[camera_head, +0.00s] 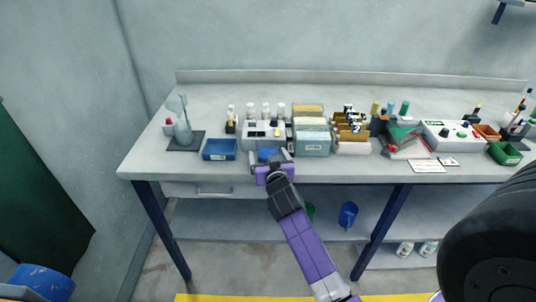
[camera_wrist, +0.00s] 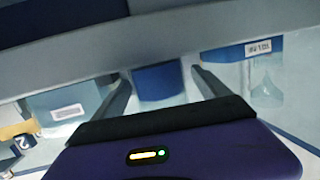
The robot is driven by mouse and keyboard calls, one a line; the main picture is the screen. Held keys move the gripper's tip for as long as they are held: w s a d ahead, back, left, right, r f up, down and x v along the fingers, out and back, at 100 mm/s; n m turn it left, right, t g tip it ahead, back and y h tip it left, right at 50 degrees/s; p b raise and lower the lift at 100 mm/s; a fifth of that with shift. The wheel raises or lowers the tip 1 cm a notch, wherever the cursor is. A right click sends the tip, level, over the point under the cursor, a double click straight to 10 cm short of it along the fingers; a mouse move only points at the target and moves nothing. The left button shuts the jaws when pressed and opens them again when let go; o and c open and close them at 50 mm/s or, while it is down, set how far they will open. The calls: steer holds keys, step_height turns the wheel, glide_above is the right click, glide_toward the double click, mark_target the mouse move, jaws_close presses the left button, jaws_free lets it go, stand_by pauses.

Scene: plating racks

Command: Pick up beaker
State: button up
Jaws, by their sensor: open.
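My gripper (camera_head: 272,161) is open and empty at the front edge of the bench. In the wrist view my gripper (camera_wrist: 160,80) has its fingers spread, with a blue vessel (camera_wrist: 158,82) showing between them. The same blue vessel (camera_head: 267,154) is partly hidden behind my gripper in the head view. It may be the beaker, but its full shape does not show. I cannot tell whether the fingers stand beside it or short of it. Another blue jug-like vessel (camera_head: 348,215) is on the lower shelf.
A labelled blue tray (camera_head: 220,150) is left of my gripper; it also shows in the wrist view (camera_wrist: 240,52). A teal labelled box (camera_head: 312,145) is close on the right. A white rack with bottles (camera_head: 264,130) stands behind. The bench's left front (camera_head: 150,165) is clear.

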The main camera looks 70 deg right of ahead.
steer(key=c, duration=1.6)
step_height(320, 180, up, 20)
steer(key=p, duration=0.1)
